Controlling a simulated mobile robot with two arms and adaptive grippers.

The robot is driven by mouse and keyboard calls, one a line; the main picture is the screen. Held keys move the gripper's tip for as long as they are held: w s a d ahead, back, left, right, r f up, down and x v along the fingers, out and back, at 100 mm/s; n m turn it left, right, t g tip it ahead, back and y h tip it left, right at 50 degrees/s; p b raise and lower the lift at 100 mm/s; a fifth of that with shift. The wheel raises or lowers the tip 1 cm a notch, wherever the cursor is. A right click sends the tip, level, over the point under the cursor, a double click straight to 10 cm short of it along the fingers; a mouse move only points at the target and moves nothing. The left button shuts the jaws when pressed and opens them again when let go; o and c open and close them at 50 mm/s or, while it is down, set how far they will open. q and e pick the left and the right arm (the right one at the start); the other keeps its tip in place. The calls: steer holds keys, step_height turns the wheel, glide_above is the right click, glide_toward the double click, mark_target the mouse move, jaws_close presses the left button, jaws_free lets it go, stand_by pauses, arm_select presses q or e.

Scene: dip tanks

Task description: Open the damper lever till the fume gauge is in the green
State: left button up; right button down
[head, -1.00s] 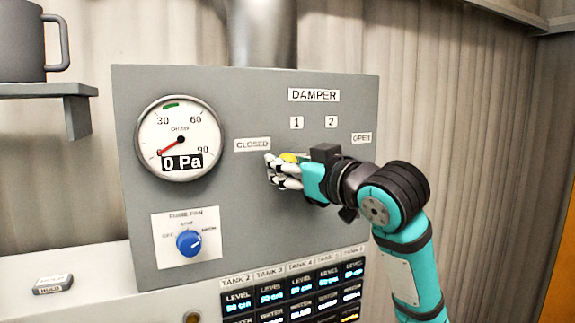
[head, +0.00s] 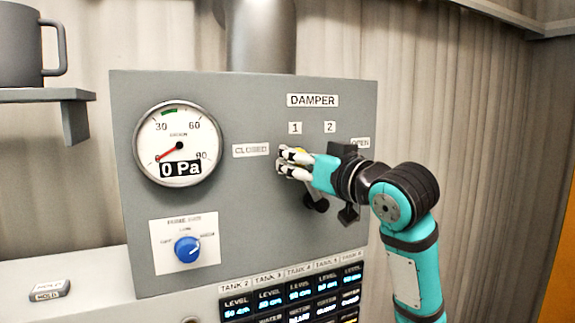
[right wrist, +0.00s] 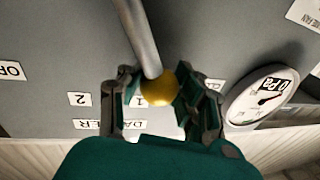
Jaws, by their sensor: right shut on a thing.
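The damper lever shows in the right wrist view as a grey rod (right wrist: 138,35) with a yellow ball knob (right wrist: 158,90). My right gripper (head: 284,162) is shut on this knob, with a finger on each side of it. In the head view the fingers hide most of the knob, just right of the CLOSED label (head: 251,150) and below mark 1 (head: 295,128). The OPEN label (head: 360,143) is further right, partly behind my gripper. The fume gauge (head: 180,145) reads 0 Pa; its needle is at the low end, and the green band is at the top. My left gripper is not in view.
A blue fan knob (head: 187,249) sits below the gauge. A shelf (head: 40,95) with a grey mug (head: 22,45) is at the left. Tank displays (head: 290,295) line the console below the panel (head: 250,220). The panel face around the lever is flat.

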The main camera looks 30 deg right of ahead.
steer(key=shift+d+r+m, duration=0.25)
steer(key=shift+d+m, duration=0.9)
steer(key=shift+m, duration=0.35)
steer(key=c, duration=1.4)
jaws_free()
steer(key=o, duration=0.6)
steer(key=shift+s+d+r+h, duration=0.15)
steer(key=shift+s+d+h, duration=0.1)
steer(key=shift+s+h, duration=0.05)
steer(key=shift+o, duration=0.2)
steer(key=shift+a, duration=0.15)
steer(key=s+d+f, duration=0.1)
steer(key=s, duration=1)
steer(key=shift+s+d, duration=0.25)
steer(key=shift+s, duration=0.15)
steer(key=shift+f, duration=0.15)
